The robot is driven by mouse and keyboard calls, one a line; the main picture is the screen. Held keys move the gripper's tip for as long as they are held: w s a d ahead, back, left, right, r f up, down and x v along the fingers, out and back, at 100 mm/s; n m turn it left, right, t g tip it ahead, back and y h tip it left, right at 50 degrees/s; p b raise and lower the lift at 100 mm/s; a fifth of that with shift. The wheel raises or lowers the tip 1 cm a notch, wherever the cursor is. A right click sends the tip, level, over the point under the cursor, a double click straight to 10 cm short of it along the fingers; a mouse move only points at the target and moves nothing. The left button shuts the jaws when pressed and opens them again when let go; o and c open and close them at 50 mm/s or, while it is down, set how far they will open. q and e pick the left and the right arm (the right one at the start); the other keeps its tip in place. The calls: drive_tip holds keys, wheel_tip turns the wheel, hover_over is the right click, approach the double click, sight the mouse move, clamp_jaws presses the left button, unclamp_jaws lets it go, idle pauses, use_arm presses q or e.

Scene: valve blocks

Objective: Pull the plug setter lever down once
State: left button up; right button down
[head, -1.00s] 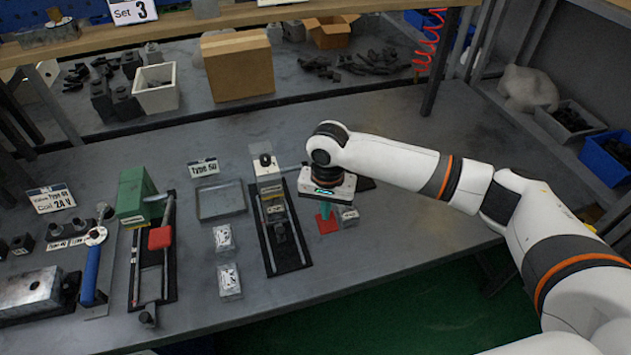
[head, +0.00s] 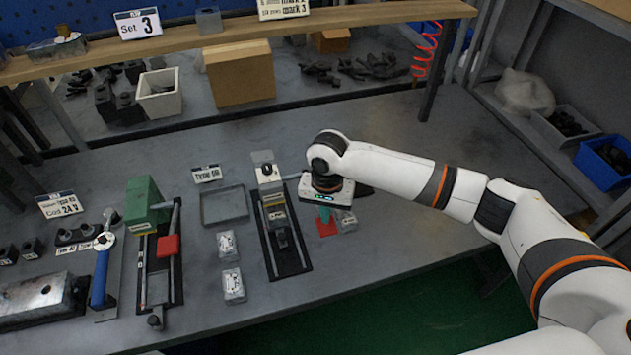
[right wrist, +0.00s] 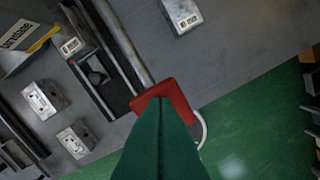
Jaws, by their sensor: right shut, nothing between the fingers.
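The plug setter (head: 284,242) stands mid-table in the head view, a black base with a pale upright block at its back. I take this as the plug setter; its label is too small to read. Its metal lever bar shows in the right wrist view (right wrist: 122,45) and ends in a red handle (right wrist: 160,97). The handle also shows in the head view (head: 326,229), right of the base. My right gripper (head: 324,214) points down at the handle, its green fingers shut and empty. The fingers hide part of the handle; I cannot tell whether they touch. My left gripper is out of view.
A small labelled block (head: 346,222) sits just right of the red handle. A green device with a red handle (head: 168,246) stands to the left. The table at the right front is clear.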

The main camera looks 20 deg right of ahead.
wheel_tip(320, 180, up, 10)
drive_tip(key=p, duration=0.6)
drive_tip(key=shift+f+p, duration=0.25)
drive_tip(key=shift+p, duration=0.15)
